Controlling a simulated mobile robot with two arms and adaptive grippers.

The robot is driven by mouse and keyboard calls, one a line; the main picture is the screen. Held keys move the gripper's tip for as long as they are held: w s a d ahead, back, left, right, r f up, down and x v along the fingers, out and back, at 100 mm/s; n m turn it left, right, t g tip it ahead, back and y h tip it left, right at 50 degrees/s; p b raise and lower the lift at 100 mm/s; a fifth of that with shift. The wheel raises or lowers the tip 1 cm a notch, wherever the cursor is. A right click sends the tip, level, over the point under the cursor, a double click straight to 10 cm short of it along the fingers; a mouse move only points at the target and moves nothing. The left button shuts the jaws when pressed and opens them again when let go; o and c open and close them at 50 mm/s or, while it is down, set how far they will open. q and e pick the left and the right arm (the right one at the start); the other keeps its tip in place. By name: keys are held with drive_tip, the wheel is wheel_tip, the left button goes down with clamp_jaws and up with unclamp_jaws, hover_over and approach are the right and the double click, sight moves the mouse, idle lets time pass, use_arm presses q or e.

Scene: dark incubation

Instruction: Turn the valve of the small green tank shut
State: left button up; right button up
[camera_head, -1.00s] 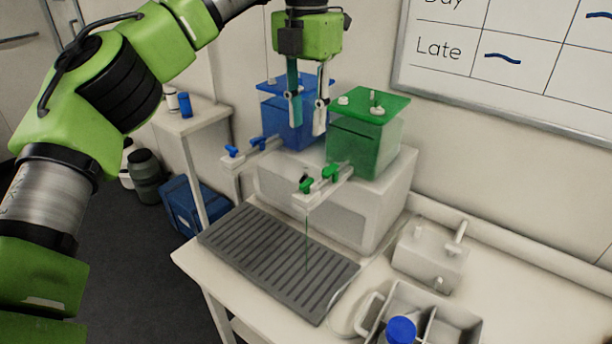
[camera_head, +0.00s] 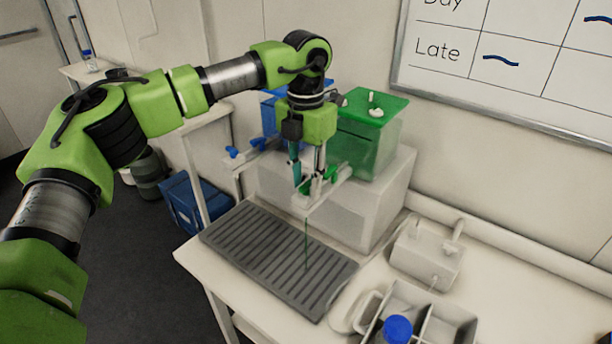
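The green tank (camera_head: 362,148) with a green lid stands on a white block at the back of the bench. Its white outlet arm (camera_head: 322,196) reaches forward, with green valve parts (camera_head: 333,174) on it. A thin green stream (camera_head: 306,240) runs from the arm's end down to the grooved tray. My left gripper (camera_head: 308,186) points down over the outlet arm's front end, fingers apart. A bit of green shows between the fingertips; I cannot tell whether they touch it. The fingers partly hide the front valve handle. My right gripper is not in view.
A blue tank (camera_head: 269,112) with its own blue tap (camera_head: 232,152) stands left of the green one, partly hidden by my arm. The grey grooved tray (camera_head: 265,255) lies below the taps. A white device (camera_head: 425,253) and a blue-capped bottle (camera_head: 397,328) are at right.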

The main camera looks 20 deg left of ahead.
use_arm(q)
clamp_jaws()
drive_tip(key=shift+m, duration=0.3)
drive_tip(key=m, duration=0.7)
drive_tip(key=shift+b, duration=0.3)
drive_tip(key=m, duration=0.5)
drive_tip(key=shift+m, duration=0.3)
drive_tip(key=m, duration=0.4)
drive_tip(key=shift+r+m, duration=0.1)
drive_tip(key=shift+m, duration=0.2)
